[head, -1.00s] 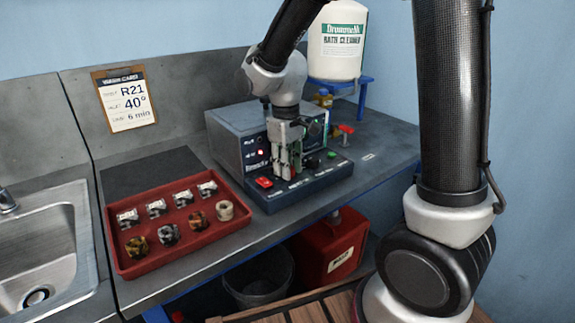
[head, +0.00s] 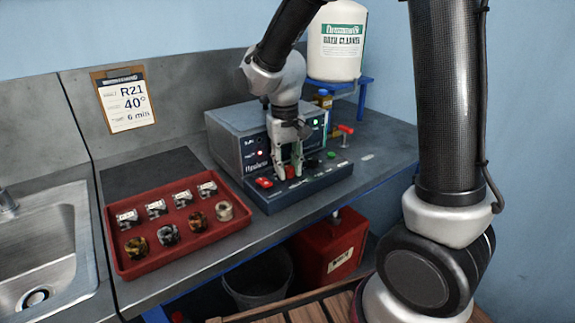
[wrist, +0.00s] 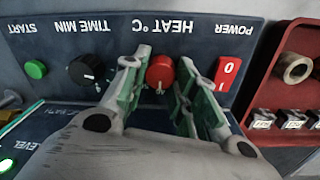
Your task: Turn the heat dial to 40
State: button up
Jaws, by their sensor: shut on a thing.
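The red round heat dial (wrist: 161,70) is on the dark control panel (wrist: 200,40), under the upside-down label HEAT °C in the wrist view. My gripper (wrist: 160,82) has its green-padded fingers on either side of the dial and is shut on it. I cannot read the dial's setting. In the head view my gripper (head: 288,172) points down at the sloping front panel of the grey bath unit (head: 228,142), hiding most of the dial.
The red power switch (wrist: 228,72) is right of the dial in the wrist view; the black time knob (wrist: 87,71) and green start button (wrist: 36,69) are left. A red tray (head: 128,268) with several small parts stands left of the unit. A sink (head: 40,245) is farther left.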

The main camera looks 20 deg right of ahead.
jog(key=o, duration=1)
jog(key=shift+o, duration=0.2)
notch_tip(320, 180, up, 12)
jog(key=shift+a, duration=0.3)
